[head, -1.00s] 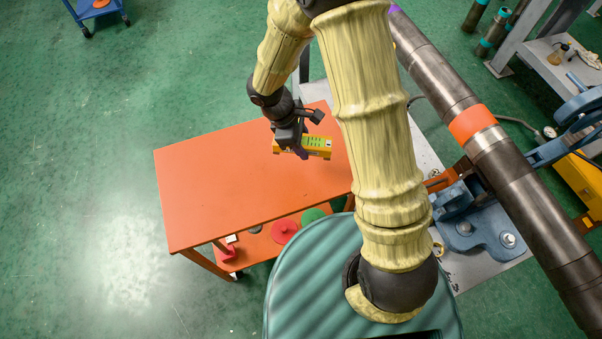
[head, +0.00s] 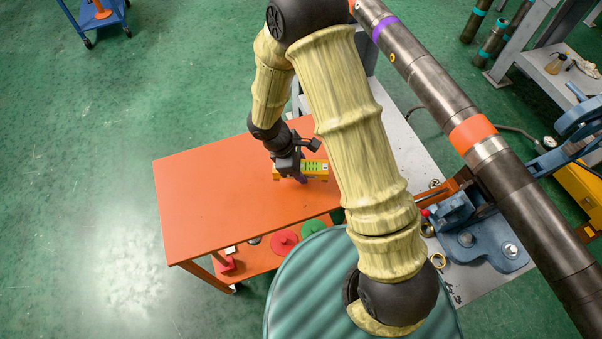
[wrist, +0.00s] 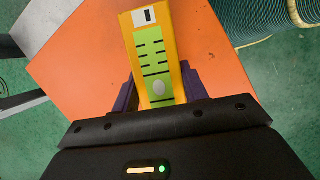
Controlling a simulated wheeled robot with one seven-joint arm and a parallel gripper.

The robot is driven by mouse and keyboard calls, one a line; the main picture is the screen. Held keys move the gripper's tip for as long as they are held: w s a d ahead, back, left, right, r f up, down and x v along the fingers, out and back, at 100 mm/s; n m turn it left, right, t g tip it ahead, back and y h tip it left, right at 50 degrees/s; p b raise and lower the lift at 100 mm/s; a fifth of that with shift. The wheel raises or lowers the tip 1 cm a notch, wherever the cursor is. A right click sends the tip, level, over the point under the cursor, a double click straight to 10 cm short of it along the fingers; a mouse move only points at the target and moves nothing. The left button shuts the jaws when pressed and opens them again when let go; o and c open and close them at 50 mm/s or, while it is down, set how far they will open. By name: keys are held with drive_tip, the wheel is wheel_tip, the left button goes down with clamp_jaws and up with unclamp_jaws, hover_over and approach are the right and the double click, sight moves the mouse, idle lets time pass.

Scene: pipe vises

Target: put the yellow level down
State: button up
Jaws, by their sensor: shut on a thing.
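The yellow level (head: 314,169) has a green label face with black marks and a white patch at one end. It also shows in the wrist view (wrist: 175,55), running up between the two dark purple fingers. My gripper (head: 290,174) is shut on the level, one finger on each side (wrist: 158,95). The level is over the right part of the orange table (head: 215,195). I cannot tell whether its underside touches the tabletop. The wrist body hides its near end in the wrist view.
The left part of the tabletop is bare. A lower shelf holds red (head: 284,242) and green (head: 312,228) discs. A long steel pipe (head: 440,92) and a blue vise (head: 468,225) stand to the right. A blue cart (head: 92,18) is at the far left.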

drive_tip(key=shift+f, duration=1.8)
drive_tip(key=shift+f, duration=0.2)
drive_tip(key=o, duration=1.4)
drive_tip(key=shift+r, duration=0.15)
drive_tip(key=v, duration=1.2)
drive_tip(key=shift+r, duration=0.1)
